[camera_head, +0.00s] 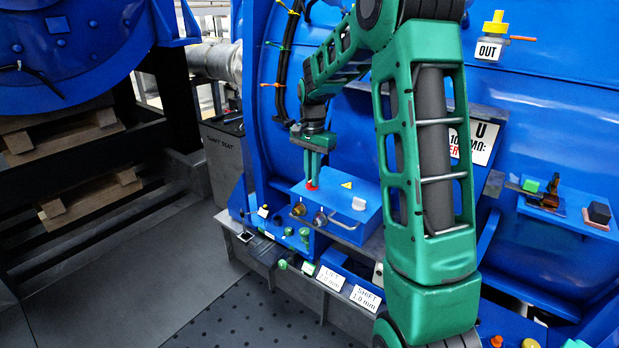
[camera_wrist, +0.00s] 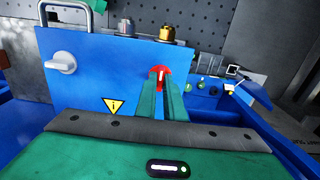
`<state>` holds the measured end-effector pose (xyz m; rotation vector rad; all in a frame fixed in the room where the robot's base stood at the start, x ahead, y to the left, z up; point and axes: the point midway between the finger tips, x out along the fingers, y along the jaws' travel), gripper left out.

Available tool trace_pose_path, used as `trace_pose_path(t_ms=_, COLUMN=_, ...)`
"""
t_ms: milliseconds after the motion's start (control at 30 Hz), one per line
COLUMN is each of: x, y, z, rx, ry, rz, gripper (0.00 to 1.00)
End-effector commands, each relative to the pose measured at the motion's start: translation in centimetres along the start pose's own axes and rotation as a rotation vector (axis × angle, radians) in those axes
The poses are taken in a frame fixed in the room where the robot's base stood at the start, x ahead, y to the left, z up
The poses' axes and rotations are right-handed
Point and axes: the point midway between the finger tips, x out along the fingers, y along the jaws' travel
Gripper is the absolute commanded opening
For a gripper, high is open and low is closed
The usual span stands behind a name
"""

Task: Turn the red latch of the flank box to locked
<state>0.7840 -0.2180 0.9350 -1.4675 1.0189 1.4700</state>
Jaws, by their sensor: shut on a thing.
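The flank box (camera_head: 342,208) is a blue box on the side of the big blue motor, and its blue face fills much of the wrist view (camera_wrist: 110,75). The red latch (camera_wrist: 161,72) sits near the edge of that face; in the head view a bit of its red (camera_head: 312,185) shows just under the fingertips. My gripper (camera_head: 313,178) points down onto the latch. In the wrist view its two green fingers (camera_wrist: 162,85) are close together and shut on the latch's red handle. The fingers hide part of the latch, and I cannot read any lock marks.
The box face carries a white knob (camera_wrist: 64,65), a yellow warning triangle (camera_wrist: 114,106) and a metal handle (camera_wrist: 70,8). Cable glands (camera_wrist: 166,33) stick out from its side. Small green knobs (camera_head: 304,232) and a shelf with blocks (camera_head: 570,210) are nearby. Floor at left is clear.

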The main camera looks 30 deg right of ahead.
Motion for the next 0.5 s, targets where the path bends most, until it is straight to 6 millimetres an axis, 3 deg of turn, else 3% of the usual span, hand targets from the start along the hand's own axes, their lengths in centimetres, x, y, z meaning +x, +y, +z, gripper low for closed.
trace_pose_path(t_ms=467, x=-0.11, y=-0.30, z=0.18, rx=0.007, ry=0.001, rz=-0.005, gripper=0.00)
trace_pose_path(t_ms=500, x=-0.11, y=-0.31, z=0.19, rx=0.006, ry=0.001, rz=-0.005, gripper=0.16)
